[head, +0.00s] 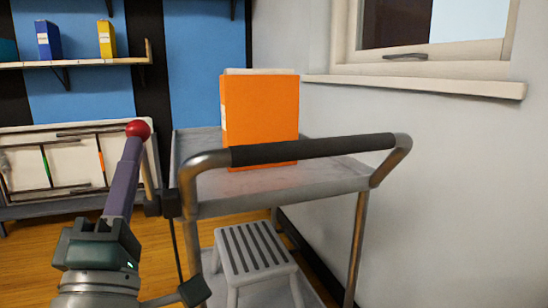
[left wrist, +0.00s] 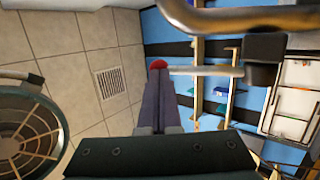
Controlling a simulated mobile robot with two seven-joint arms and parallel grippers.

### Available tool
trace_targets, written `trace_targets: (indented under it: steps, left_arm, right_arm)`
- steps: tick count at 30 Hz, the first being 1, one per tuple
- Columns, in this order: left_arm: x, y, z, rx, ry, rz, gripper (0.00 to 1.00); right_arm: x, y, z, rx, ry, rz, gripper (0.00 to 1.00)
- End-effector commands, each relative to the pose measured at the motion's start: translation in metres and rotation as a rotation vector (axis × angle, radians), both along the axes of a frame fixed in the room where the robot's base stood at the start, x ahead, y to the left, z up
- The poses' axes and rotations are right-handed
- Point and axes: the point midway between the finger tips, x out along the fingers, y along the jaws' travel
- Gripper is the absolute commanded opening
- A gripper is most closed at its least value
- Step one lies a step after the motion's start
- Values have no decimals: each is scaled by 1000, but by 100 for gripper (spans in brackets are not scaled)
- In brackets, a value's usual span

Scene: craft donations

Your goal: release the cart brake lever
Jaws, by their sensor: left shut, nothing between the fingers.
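The cart (head: 330,178) is grey metal with a dark-gripped push handle (head: 310,147). Its brake lever (head: 149,180) is a thin brass-coloured rod on a dark bracket at the left of the handle, standing nearly upright with a red ball knob (head: 138,128) on top. The rod also shows in the left wrist view (left wrist: 205,71), with the knob (left wrist: 158,64) at its end. My left gripper (head: 132,145) is shut and empty, its purple fingertips close to the knob and overlapping it in view. I cannot tell whether they touch. My right gripper is not in view.
An orange box (head: 262,120) stands on the cart's upper shelf, and a grey slatted stool (head: 255,250) stands below. A wall and window sill (head: 430,87) are at the right. A shelf (head: 85,62) and a white rack (head: 70,165) are at the back left.

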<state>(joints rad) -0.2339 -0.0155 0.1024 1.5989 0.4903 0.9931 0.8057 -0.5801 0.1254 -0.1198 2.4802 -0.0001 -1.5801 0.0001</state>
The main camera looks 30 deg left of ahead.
Motion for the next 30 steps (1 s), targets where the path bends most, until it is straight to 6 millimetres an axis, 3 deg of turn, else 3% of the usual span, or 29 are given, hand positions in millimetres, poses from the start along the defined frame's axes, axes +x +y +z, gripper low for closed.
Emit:
trace_targets:
  steps: [1, 9, 18, 30]
  left_arm:
    - [2, 6, 18, -32, 29, 1, 0]
    - [16, 27, 24, -212, 178, 1, 0]
    - [28, 41, 21, -310, 266, 0, 0]
    - [33, 47, 19, -307, 262, 0, 0]
  right_arm:
    - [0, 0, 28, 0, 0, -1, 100]
    - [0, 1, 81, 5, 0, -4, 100]
    - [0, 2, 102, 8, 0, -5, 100]
    - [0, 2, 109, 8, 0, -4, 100]
